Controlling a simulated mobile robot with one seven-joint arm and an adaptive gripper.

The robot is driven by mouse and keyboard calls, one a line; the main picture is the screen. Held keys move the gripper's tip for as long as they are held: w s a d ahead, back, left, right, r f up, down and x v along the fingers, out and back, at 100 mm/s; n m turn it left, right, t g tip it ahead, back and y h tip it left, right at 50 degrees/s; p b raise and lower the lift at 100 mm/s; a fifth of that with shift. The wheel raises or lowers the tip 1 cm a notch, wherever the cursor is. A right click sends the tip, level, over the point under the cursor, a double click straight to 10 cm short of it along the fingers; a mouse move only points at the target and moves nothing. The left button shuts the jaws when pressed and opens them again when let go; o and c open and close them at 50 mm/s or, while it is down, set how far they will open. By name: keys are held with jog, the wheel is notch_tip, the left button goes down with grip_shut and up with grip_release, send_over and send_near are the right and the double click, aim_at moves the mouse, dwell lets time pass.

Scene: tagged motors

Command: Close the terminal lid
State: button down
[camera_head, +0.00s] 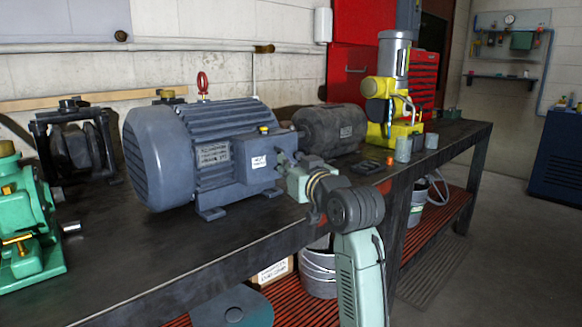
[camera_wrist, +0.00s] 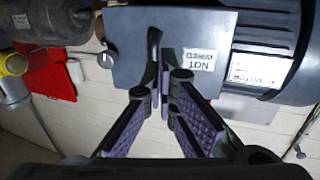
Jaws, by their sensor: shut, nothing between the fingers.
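The blue-grey motor (camera_head: 200,140) lies on the dark workbench in the head view. Its terminal box (camera_head: 262,158) faces my arm and carries a white label. In the wrist view, which is upside down, the flat grey terminal box face (camera_wrist: 130,50) shows with a "NOT WIRED" label, beside the finned motor body (camera_wrist: 265,50). My gripper (camera_head: 281,157) is at the right side of the box. In the wrist view my gripper (camera_wrist: 163,95) is shut and empty, its fingers in front of the grey face. I cannot tell whether they touch it, or how the lid stands.
A darker grey motor (camera_head: 332,130) and a yellow machine (camera_head: 392,90) stand farther right on the workbench (camera_head: 150,250). A green pump (camera_head: 25,225) and a black clamp-like unit (camera_head: 75,145) stand left. The bench front before the motor is clear.

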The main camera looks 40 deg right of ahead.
jog(key=shift+w+d+r, duration=0.1)
jog(key=shift+w+d, duration=0.25)
jog(key=shift+w, duration=0.35)
jog(key=shift+w+p, duration=0.1)
jog(key=shift+p, duration=0.2)
